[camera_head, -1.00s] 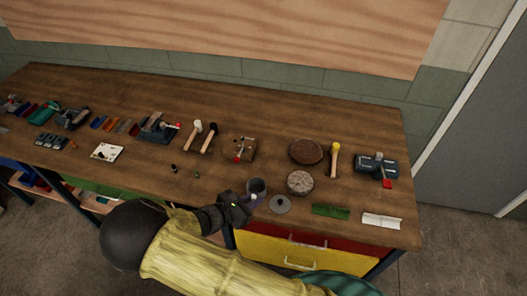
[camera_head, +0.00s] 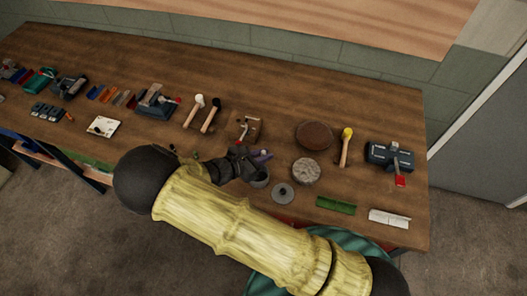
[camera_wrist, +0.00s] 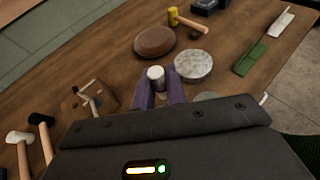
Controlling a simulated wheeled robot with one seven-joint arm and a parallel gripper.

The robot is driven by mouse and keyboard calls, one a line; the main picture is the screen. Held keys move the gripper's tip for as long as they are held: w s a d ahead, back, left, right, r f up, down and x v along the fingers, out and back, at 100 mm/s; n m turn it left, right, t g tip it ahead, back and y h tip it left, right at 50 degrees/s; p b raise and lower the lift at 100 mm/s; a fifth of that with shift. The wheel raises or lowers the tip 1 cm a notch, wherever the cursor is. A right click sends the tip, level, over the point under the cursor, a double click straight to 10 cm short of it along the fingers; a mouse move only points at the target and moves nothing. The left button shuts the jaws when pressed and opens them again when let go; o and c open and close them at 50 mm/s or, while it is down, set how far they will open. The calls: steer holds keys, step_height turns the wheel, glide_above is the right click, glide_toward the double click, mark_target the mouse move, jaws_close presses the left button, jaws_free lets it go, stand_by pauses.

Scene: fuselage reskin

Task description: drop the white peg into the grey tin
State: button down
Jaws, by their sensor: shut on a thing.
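My gripper (camera_head: 262,156) has purple fingers and is shut on the white peg. In the wrist view the peg's white round top (camera_wrist: 156,73) stands between the fingertips (camera_wrist: 158,88). I cannot tell whether the peg is over the opening.
A brown round pad (camera_head: 314,135) and a yellow-headed mallet (camera_head: 346,146) lie farther back. A wooden block (camera_head: 245,128) stands behind my gripper.

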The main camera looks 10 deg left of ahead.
step_height(320, 180, down, 6)
steer(key=b, duration=0.4)
stand_by(0.3)
steer(key=c, duration=1.3)
jaws_free()
steer(key=shift+c, duration=0.2)
steer(key=shift+s+b, duration=0.1)
steer(key=shift+b, duration=0.2)
steer(key=b+v, duration=0.4)
steer(key=v, duration=1.3)
steer(key=shift+a, duration=0.2)
